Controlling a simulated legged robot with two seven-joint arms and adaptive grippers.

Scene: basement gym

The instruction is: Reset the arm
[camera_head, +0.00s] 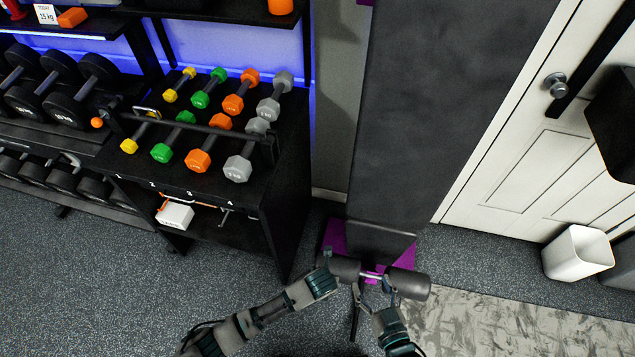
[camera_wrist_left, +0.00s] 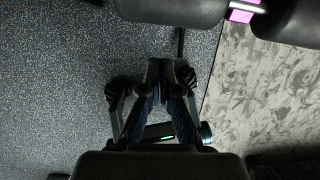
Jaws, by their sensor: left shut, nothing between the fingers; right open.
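My left arm comes in from the lower left in the head view and ends beside the left foam roller of the bench. My left gripper (camera_wrist_left: 167,68) shows in the left wrist view with its fingers together and nothing between them, above the speckled floor. My right gripper (camera_head: 374,291) is at the lower middle of the head view, pointing up the picture. Its two fingers are spread apart and empty, in front of the foam rollers. Whether either gripper touches the rollers, I cannot tell.
A black padded bench (camera_head: 432,120) with foam rollers (camera_head: 408,283) stands ahead. A black rack (camera_head: 285,185) at the left holds coloured dumbbells (camera_head: 198,160). A white bin (camera_head: 577,254) stands by the white door (camera_head: 525,165) at the right. Grey floor (camera_head: 100,285) is clear at the lower left.

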